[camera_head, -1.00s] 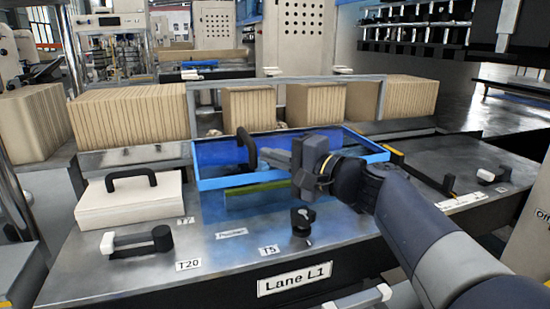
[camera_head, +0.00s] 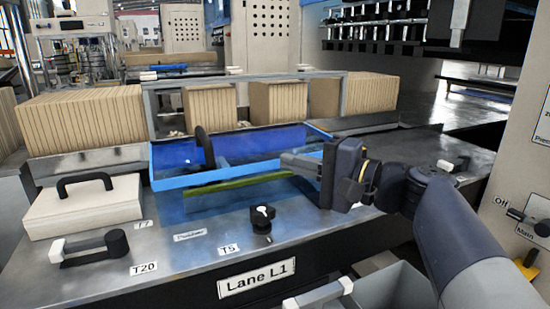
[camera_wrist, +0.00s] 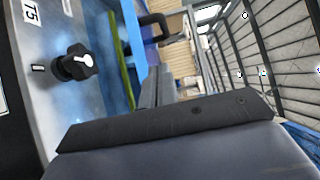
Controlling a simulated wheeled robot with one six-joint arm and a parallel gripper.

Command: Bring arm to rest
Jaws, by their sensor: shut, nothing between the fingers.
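My gripper (camera_head: 290,162) is shut and empty. In the head view it points left, above the lane's metal table (camera_head: 295,215) and in front of the right part of the blue-framed tray (camera_head: 163,180). My arm comes in from the lower right, with its elbow bent. In the wrist view the closed fingers (camera_wrist: 157,85) point up the picture, with the black T5 knob (camera_wrist: 75,63) to their left. The T5 knob (camera_head: 262,218) also shows in the head view, below and left of the gripper, apart from it.
Stacks of brown kraft board (camera_head: 85,120) stand behind the tray. A white block with a black handle (camera_head: 85,205) and a T20 lever (camera_head: 90,247) are at the left. A pale cabinet (camera_head: 525,190) with a switch stands at the right. A grey bin (camera_head: 395,285) is at the lower right.

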